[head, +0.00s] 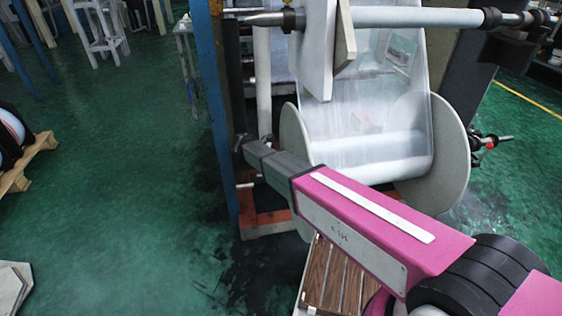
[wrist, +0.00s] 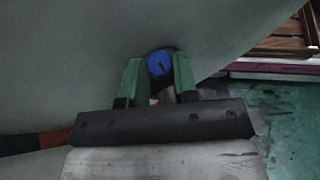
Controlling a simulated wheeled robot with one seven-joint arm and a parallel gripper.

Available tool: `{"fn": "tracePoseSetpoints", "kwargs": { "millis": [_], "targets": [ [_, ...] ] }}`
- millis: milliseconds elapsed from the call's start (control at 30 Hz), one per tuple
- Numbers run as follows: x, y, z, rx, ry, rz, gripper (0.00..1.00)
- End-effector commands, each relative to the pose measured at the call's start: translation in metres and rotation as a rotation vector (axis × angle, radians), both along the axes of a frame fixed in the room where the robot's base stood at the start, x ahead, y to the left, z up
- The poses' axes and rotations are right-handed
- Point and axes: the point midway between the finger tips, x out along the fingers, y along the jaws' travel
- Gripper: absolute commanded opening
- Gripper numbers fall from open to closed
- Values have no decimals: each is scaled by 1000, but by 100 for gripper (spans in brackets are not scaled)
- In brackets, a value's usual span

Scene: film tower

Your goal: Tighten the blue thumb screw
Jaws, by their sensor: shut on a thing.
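The blue thumb screw (wrist: 159,64) shows in the wrist view as a round blue knob with a dark mark on its face. It sits at a dark opening at the edge of a large pale disc (wrist: 60,70). My gripper (wrist: 158,70) has its two green fingers on either side of the knob and is shut on it. In the head view my pink and grey arm reaches to the machine's left side. The gripper (head: 243,145) is small and dark there, and the screw cannot be made out.
A film roll (head: 375,155) hangs between two pale round discs (head: 432,180) beside my arm. A blue upright post (head: 212,110) stands close to the gripper. A slatted wooden pallet (head: 335,280) lies below the arm. Green floor (head: 110,190) is open to the left.

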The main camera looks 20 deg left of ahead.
Motion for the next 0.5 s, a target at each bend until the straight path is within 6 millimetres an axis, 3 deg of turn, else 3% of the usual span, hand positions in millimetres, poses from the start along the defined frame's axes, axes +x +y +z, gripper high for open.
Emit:
{"fn": "tracePoseSetpoints", "kwargs": {
  "millis": [100, 133, 200, 500],
  "targets": [
    [0, 0, 0, 0, 0, 0, 4],
    [0, 0, 0, 0, 0, 0, 34],
    [0, 0, 0, 0, 1, 1, 53],
    [0, 0, 0, 0, 0, 7, 53]
  ]
}}
